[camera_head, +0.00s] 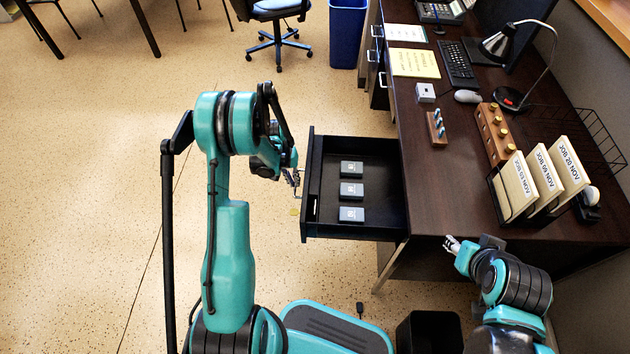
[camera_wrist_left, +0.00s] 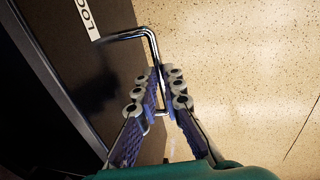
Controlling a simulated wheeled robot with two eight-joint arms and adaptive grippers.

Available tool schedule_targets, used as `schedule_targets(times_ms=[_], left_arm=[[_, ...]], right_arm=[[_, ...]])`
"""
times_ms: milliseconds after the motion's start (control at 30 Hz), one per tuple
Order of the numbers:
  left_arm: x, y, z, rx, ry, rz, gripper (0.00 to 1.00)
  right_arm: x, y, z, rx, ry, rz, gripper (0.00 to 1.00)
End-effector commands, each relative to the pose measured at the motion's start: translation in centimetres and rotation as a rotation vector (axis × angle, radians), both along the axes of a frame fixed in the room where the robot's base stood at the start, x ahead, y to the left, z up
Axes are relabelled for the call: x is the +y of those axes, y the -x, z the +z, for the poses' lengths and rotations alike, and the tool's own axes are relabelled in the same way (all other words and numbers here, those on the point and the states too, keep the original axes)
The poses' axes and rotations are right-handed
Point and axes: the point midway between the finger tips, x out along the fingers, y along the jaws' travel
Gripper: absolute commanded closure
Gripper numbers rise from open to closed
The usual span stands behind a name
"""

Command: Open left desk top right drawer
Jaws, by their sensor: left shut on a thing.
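The desk drawer (camera_head: 353,232) is pulled well out from the dark wooden desk (camera_head: 455,185), and its black inside shows. Three small grey boxes lie in a row in it, one of them the middle box (camera_head: 351,190). My left gripper (camera_head: 292,180) is at the drawer's front. In the left wrist view my left gripper (camera_wrist_left: 160,90) is shut on the chrome drawer handle (camera_wrist_left: 130,36), its fingers on either side of the bar. A white label (camera_wrist_left: 75,15) is on the drawer front. My right gripper (camera_head: 452,244) is by the desk's near edge; its jaws are too small to judge.
On the desk stand white binders (camera_head: 540,180), a lamp (camera_head: 505,45), a keyboard (camera_head: 457,65) and a wooden block with knobs (camera_head: 494,132). A black bin (camera_head: 428,332) is below the desk's near end. A blue bin (camera_head: 347,32) and chair (camera_head: 277,30) are behind. Floor left of the drawer is clear.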

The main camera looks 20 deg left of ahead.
Motion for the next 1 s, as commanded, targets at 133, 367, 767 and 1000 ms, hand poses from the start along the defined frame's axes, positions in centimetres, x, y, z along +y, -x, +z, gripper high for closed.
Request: schedule_targets(times_ms=[133, 367, 767, 1000], left_arm=[[2.8, 0.9, 0.0, 0.002, 0.000, 0.004, 1.00], [5.0, 1.6, 0.0, 0.002, -0.001, 0.002, 1.00], [5.7, 1.8, 0.0, 0.000, -0.001, 0.000, 1.00], [5.7, 1.8, 0.0, 0.000, 0.000, 0.000, 0.70]], right_arm=[[0.0, 0.0, 0.0, 0.000, 0.000, 0.000, 0.60], [0.0, 0.0, 0.0, 0.000, 0.000, 0.000, 0.60], [0.0, 0.0, 0.0, 0.000, 0.000, 0.000, 0.60], [0.0, 0.0, 0.0, 0.000, 0.000, 0.000, 0.60]])
